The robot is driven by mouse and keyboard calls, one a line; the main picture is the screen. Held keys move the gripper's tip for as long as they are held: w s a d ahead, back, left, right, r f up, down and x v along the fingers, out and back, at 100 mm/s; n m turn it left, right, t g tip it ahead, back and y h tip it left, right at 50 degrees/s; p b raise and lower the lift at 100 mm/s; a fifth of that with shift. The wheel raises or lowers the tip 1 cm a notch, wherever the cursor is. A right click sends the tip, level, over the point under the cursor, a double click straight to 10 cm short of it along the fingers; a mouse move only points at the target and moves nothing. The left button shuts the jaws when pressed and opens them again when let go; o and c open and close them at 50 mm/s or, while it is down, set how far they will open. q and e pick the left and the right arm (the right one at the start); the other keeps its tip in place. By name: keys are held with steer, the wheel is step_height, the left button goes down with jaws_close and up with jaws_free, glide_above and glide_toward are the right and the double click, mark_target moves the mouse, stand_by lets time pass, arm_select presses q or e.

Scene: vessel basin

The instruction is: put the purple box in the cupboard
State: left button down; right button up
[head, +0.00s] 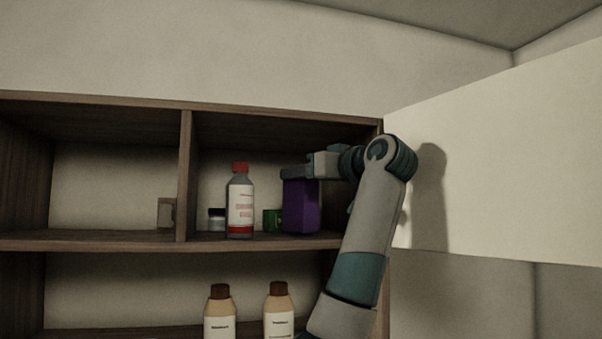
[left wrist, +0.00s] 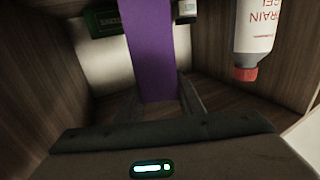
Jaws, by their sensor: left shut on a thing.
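The purple box (head: 301,208) is upright in the upper right compartment of the cupboard (head: 185,180), at its right side. My left gripper (head: 300,173) is shut on the top of the purple box. In the left wrist view the purple box (left wrist: 155,50) stands between the two fingers of my left gripper (left wrist: 160,102). In the head view the box's bottom is at or just above the shelf; I cannot tell if it touches. My right gripper is in neither view.
A grey bottle with a red cap (head: 240,203), a small dark-lidded jar (head: 217,221) and a green box (head: 271,220) stand left of the purple box. Two brown-capped bottles (head: 219,318) are on the shelf below. An open white door (head: 500,160) is at right.

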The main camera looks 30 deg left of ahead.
arm_select(q)
steer(key=shift+f, duration=0.35)
steer(key=shift+f, duration=0.15)
steer(key=c, duration=1.2)
jaws_free()
